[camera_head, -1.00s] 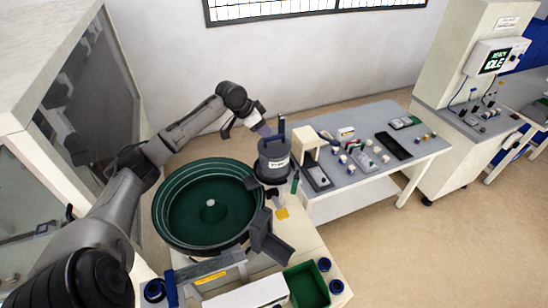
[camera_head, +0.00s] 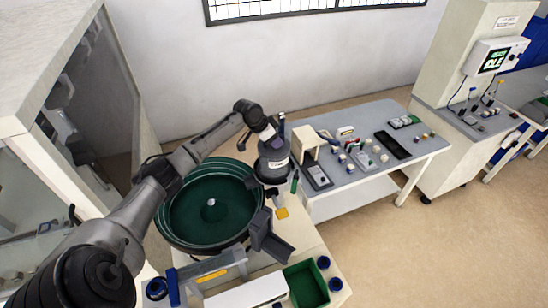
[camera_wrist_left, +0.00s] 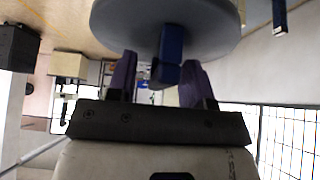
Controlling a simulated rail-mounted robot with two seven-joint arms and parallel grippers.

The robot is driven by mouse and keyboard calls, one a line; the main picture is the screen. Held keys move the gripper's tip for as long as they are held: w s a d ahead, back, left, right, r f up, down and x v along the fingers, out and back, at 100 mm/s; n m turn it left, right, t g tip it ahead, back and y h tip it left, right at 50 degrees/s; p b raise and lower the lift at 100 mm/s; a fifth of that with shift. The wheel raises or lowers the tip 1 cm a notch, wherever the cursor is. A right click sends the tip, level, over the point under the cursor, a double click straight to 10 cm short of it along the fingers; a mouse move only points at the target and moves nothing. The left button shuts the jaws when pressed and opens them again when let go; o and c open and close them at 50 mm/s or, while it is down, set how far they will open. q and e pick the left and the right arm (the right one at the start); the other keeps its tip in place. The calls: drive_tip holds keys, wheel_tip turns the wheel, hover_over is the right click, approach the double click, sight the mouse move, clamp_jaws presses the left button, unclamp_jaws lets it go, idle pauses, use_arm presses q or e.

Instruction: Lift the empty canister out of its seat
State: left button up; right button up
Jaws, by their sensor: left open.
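The grey canister (camera_head: 273,168) with a white label band sits upright beside the green feeder bowl (camera_head: 210,205) in the head view. A dark upright handle rises from its lid. My left gripper (camera_head: 268,137) is at the handle, just above the lid. In the left wrist view, the canister's round grey lid (camera_wrist_left: 115,22) fills the top, and the blue handle (camera_wrist_left: 168,48) stands out from it. The two purple fingers of my left gripper (camera_wrist_left: 160,75) are apart, with the handle's end between them. Contact cannot be told. The canister's seat is mostly hidden. My right gripper is not in view.
A grey table (camera_head: 375,130) with small parts, a black tray and a cream stand (camera_head: 308,140) lies right of the canister. A dark chute (camera_head: 268,238) and a green bin (camera_head: 306,285) are in front. A glass-fronted cabinet (camera_head: 85,110) stands at the left.

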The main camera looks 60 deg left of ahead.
use_arm(q)
drive_tip(key=shift+c, duration=0.4)
clamp_jaws()
drive_tip(key=shift+r, duration=0.1)
idle(0.8)
